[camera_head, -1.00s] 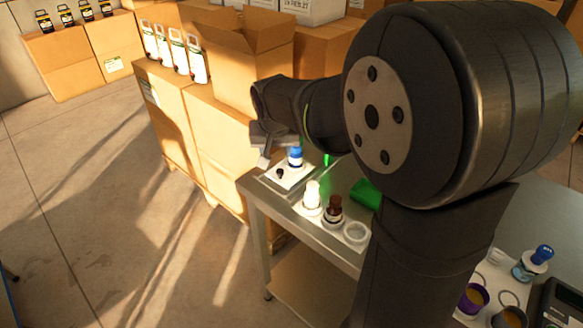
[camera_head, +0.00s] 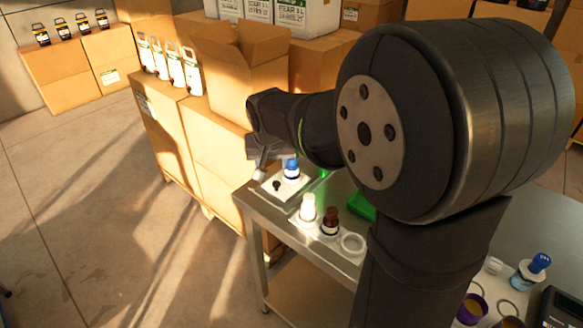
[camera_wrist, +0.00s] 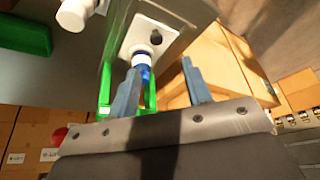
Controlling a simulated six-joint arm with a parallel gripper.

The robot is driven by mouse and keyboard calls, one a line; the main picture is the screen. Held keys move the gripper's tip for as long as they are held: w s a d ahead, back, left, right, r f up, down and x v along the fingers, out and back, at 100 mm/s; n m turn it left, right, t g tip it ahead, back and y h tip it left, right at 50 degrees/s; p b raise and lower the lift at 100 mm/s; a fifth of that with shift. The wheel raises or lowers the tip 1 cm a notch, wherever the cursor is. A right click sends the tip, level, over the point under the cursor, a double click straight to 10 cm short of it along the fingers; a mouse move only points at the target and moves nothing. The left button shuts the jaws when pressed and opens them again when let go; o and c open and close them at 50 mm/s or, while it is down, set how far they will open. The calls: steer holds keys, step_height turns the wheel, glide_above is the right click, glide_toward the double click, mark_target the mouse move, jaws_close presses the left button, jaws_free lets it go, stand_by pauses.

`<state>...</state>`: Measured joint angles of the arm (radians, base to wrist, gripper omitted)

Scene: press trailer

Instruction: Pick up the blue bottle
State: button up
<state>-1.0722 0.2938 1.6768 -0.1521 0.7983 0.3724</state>
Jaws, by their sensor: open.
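The blue bottle (camera_head: 291,168) stands upright on a white plate (camera_head: 268,188) at the table's far left corner. Its top is blue and its lower part is white. My gripper (camera_head: 261,168) is beside it, on its left in the head view, and partly covers that corner. In the wrist view my gripper (camera_wrist: 162,82) is open, with two grey-blue fingers well apart and nothing clamped between them. There the blue bottle (camera_wrist: 142,60) shows just beyond the left finger's tip, which partly hides it. I cannot tell whether they touch.
A white bottle (camera_head: 307,208), a brown bottle (camera_head: 330,220) and an empty ring holder (camera_head: 352,243) stand along the table edge. A green object (camera_head: 361,207) lies behind them. Another blue-topped bottle (camera_head: 536,266) is at the right. Cardboard boxes (camera_head: 215,150) stand close beyond the table.

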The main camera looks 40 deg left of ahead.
steer(key=o, duration=0.4)
step_height(320, 180, up, 5)
steer(key=n+g+h, duration=0.3)
steer(key=n, duration=0.5)
glide_above(292, 166)
steer(key=a, duration=0.2)
steer(key=shift+n, duration=0.5)
steer(key=f, duration=1.1)
steer(key=shift+w+d+f, duration=0.1)
steer(key=shift+w+d, duration=0.05)
steer(key=shift+w, duration=0.1)
steer(key=shift+w+d+f, duration=0.15)
steer(key=shift+f, duration=1.2)
steer(key=shift+w+d+f, duration=0.15)
steer(key=shift+f, duration=1.15)
